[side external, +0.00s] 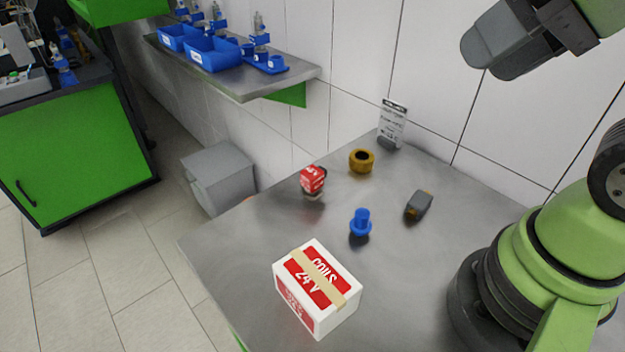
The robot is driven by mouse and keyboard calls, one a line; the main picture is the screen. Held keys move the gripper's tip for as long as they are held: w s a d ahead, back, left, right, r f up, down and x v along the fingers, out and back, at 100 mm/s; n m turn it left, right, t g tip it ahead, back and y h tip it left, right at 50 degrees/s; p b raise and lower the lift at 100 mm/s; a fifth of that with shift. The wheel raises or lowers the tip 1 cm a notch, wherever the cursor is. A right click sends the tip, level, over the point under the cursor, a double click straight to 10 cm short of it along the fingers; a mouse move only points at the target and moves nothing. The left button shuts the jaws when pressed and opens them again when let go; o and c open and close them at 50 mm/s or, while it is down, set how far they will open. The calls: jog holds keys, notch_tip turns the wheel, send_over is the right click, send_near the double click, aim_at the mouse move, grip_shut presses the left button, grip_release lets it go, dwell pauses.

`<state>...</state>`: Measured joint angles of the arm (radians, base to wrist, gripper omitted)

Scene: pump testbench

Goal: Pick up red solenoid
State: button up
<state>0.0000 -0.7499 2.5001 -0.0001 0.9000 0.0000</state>
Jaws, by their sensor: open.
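The red solenoid (313,180) is a small red block with white lettering and a dark, metallic lower part. It stands on the grey metal table, left of the brass ring. My gripper (489,58) is at the top right, high above the table and well apart from the solenoid. It is open, and I see nothing held in it, though its fingertips are hard to make out from this side.
On the table (225,245) are a brass ring (361,167), a blue flanged part (361,228), a grey connector (418,205), a white-and-red coils box (316,287) and a label stand (392,127). A tiled wall stands behind. A shelf (300,75) holds blue bins.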

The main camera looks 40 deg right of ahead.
jog(key=o, duration=0.4)
jog(key=shift+o, duration=0.2)
